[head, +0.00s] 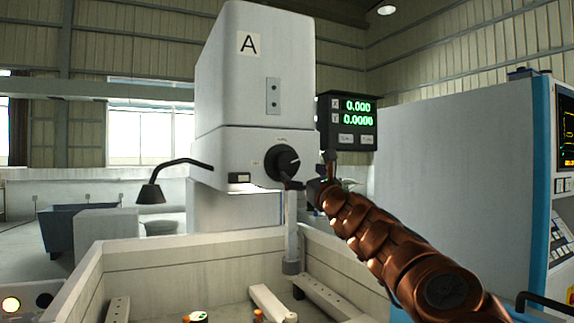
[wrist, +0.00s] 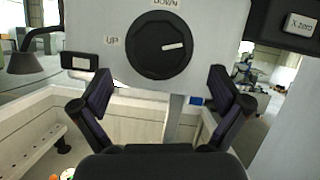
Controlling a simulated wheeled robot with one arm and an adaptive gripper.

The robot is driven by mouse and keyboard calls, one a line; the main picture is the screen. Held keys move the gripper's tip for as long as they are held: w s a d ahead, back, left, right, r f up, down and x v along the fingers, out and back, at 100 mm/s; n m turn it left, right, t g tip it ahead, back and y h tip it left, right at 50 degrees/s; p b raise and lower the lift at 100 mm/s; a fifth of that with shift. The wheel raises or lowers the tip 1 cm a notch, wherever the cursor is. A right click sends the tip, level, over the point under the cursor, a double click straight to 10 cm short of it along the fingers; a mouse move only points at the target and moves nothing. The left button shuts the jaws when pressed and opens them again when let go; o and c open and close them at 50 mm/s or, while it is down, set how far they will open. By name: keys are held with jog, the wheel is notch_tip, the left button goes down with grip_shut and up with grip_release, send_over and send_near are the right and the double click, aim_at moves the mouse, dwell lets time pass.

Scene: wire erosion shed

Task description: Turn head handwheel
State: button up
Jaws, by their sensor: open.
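The head handwheel (head: 282,162) is a round black knob with a pale pointer mark on the lower front of the white machine head (head: 255,70) marked "A". In the wrist view the handwheel (wrist: 160,46) sits upper centre, with its pointer toward the right and the labels "UP" at its left and "DOWN" above. My gripper (wrist: 163,82) is open and empty, its two dark fingers spread below and to either side of the knob, apart from it. In the head view my gripper (head: 300,184) is close to the knob's lower right; its fingers are hard to make out there.
A readout box (head: 347,121) with green digits hangs right of the head, close to my arm. A black lamp (head: 151,193) reaches out at the left. Below is an open white tank (head: 180,262) with rails. A grey cabinet (head: 450,170) stands at the right.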

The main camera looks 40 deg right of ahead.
aim_at(289, 163)
jog(key=shift+p+x, duration=1)
jog(key=shift+x, duration=2.9)
jog(key=shift+a, duration=0.15)
jog(key=shift+c, duration=0.3)
jog(key=c, duration=1.1)
jog(key=shift+r, duration=0.1)
